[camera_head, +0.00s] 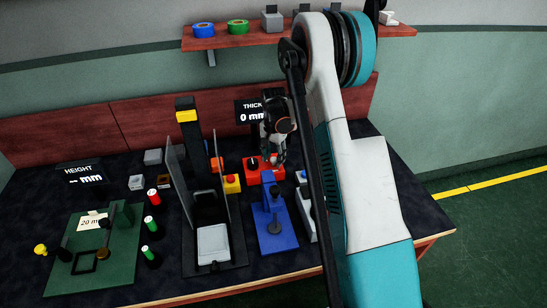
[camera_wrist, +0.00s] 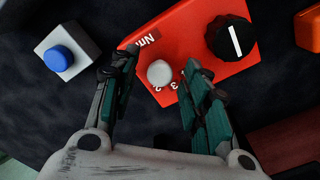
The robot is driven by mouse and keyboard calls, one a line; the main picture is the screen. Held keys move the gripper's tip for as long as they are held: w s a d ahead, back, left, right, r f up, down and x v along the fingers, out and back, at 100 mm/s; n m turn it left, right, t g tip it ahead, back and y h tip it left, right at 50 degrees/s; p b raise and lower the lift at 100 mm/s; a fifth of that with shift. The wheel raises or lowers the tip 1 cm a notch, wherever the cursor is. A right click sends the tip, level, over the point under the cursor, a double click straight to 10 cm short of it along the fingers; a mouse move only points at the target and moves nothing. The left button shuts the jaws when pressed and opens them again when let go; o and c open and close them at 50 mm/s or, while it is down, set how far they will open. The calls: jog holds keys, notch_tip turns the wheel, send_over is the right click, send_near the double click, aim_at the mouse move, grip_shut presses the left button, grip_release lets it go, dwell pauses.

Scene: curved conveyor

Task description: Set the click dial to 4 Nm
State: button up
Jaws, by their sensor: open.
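A red box (camera_wrist: 196,48) lies under my gripper (camera_wrist: 154,72) in the wrist view. It carries a black dial (camera_wrist: 231,37) with a white pointer line, right of the fingers. A small pale round knob (camera_wrist: 160,73) sits at the box's near edge, between my open fingertips in the picture; I cannot tell if they touch it. An "Nm" label and the digits 2 and 3 show near the knob; other marks are hidden by the fingers. In the head view the red box (camera_head: 252,175) stands below my gripper (camera_head: 272,158), partly covered by it.
A grey box with a blue button (camera_wrist: 60,58) is left of the fingers. In the head view, a yellow-and-red button box (camera_head: 231,184), a blue stand (camera_head: 277,238) and a black fixture with tall side plates (camera_head: 225,262) are close by. A "THICK" display (camera_head: 250,113) stands behind.

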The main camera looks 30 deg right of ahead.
grip_shut()
jog(key=shift+n, duration=0.4)
jog(key=n, duration=0.3)
jog(key=shift+n, duration=0.4)
jog(key=n+b, duration=0.1)
jog(key=n, duration=0.7)
jog(key=shift+n, duration=0.4)
jog(key=n, duration=0.4)
jog(key=shift+n, duration=0.4)
